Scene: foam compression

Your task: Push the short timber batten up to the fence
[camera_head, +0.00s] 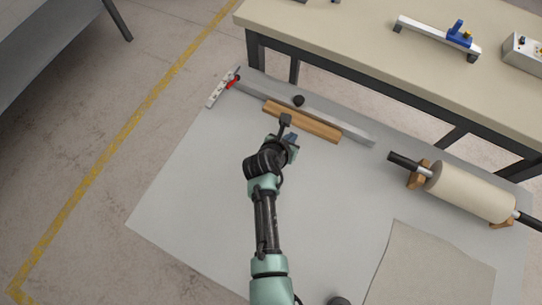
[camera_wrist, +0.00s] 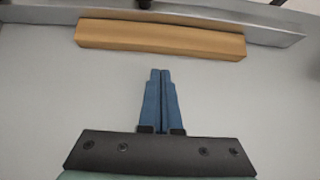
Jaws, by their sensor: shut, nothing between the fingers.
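The timber batten (camera_head: 302,122) is a short orange-brown bar lying on the grey sheet. The fence (camera_head: 352,133) is a long grey metal bar just behind it, running much the same way. In the wrist view the batten (camera_wrist: 160,40) lies along the near side of the fence (camera_wrist: 272,33); I cannot tell whether a thin gap separates them. My gripper (camera_head: 291,138) is on the near side of the batten. In the wrist view its blue fingers (camera_wrist: 160,73) are together and empty, pointing at the batten's near face, with grey sheet visible between.
A black knob (camera_head: 298,100) is at the fence's middle, and a white-and-red tool (camera_head: 223,89) lies at its left end. A large cream roller (camera_head: 470,191) rests on wooden supports at right. A bench (camera_head: 350,35) stands behind. The grey sheet (camera_head: 190,190) is clear at left.

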